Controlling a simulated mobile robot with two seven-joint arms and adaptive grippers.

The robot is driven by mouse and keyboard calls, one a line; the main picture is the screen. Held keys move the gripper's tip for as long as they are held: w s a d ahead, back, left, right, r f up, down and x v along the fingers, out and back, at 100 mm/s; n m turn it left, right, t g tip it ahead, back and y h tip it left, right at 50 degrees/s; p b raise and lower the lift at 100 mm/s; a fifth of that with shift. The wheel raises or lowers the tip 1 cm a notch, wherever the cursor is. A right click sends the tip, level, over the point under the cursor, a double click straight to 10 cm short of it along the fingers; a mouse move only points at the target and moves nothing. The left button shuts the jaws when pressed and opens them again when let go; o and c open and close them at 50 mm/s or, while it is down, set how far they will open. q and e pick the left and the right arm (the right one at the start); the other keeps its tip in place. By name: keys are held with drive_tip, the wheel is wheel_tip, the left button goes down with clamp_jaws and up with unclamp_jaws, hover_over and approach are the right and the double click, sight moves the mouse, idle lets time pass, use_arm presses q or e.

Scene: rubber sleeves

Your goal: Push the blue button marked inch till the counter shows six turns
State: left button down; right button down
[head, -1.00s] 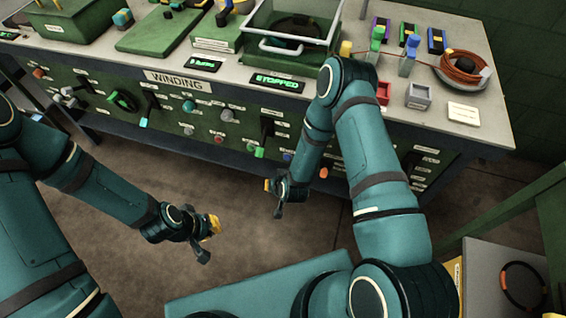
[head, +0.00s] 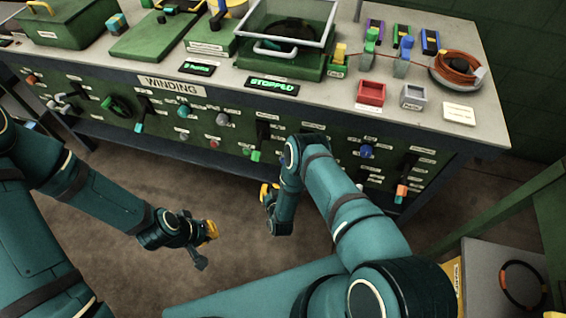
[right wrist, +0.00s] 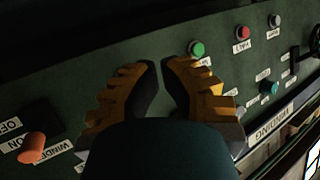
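A blue knob (head: 366,151) shows on the green front panel, right of my right arm; its label is too small to read. Another bit of blue (head: 282,160) shows at my right arm's edge, mostly hidden. My right gripper (head: 267,194) is low in front of the panel. In the right wrist view its yellow fingers (right wrist: 160,65) are empty, tips close with a narrow gap, and cover part of the panel. No blue inch button is visible there. My left gripper (head: 213,240) hangs away from the panel, its opening unclear. A small green-lit display (head: 197,67) on the bench is not clearly readable.
In the right wrist view, a green button (right wrist: 197,48), a red button (right wrist: 241,32) and an orange lever (right wrist: 31,148) flank the fingers. The bench (head: 440,130) overhangs the panel. The floor in front is clear between my arms.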

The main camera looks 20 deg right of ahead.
drive_tip(key=shift+w, duration=0.1)
drive_tip(key=w+d+b, duration=0.1)
drive_tip(key=w+d, duration=0.4)
drive_tip(key=w, duration=0.2)
drive_tip(key=shift+b, duration=0.3)
drive_tip(key=shift+w, duration=0.15)
idle(1.3)
drive_tip(key=shift+w+d, duration=0.2)
drive_tip(key=shift+w, duration=0.05)
drive_tip(key=shift+w+d, duration=0.2)
drive_tip(key=shift+w, duration=0.1)
idle(0.7)
idle(0.4)
drive_tip(key=shift+s+a, duration=0.45)
drive_tip(key=shift+s, duration=0.2)
